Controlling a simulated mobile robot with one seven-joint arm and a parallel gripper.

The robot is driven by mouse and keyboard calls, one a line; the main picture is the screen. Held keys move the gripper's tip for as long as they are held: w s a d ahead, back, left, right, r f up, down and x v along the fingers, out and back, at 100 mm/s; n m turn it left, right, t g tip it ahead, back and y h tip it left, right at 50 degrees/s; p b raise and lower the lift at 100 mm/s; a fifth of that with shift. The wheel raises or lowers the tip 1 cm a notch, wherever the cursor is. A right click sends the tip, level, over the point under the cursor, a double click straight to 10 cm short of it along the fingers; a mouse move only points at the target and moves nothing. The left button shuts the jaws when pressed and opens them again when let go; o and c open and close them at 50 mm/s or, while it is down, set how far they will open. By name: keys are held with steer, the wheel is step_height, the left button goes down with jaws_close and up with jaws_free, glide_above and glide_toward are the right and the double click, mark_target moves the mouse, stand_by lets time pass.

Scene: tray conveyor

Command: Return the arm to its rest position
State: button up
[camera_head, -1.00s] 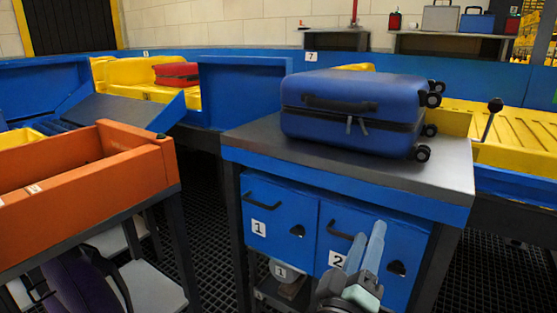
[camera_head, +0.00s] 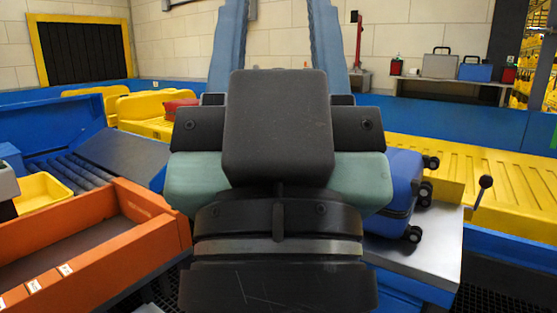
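My gripper (camera_head: 279,30) fills the middle of the head view, raised close in front of the camera. Its two blue-grey fingers point up and stand wide apart, with only the wall seen between them. It is open and empty. Its dark body and wrist hide much of the scene behind, including most of the grey-topped blue cabinet and the left part of the blue suitcase (camera_head: 401,190). The suitcase lies on the cabinet top (camera_head: 435,240), apart from my fingers as far as I can see.
An orange bin (camera_head: 140,240) stands at the left front, beside a roller conveyor (camera_head: 65,170) and a yellow tray (camera_head: 40,190). A yellow conveyor (camera_head: 480,170) with a black lever (camera_head: 484,190) runs at the right. A shelf (camera_head: 455,83) with cases is at the back.

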step_height(320, 180, up, 23)
steer(key=p, duration=2)
steer(key=shift+p, duration=0.35)
steer(key=shift+d, duration=0.1)
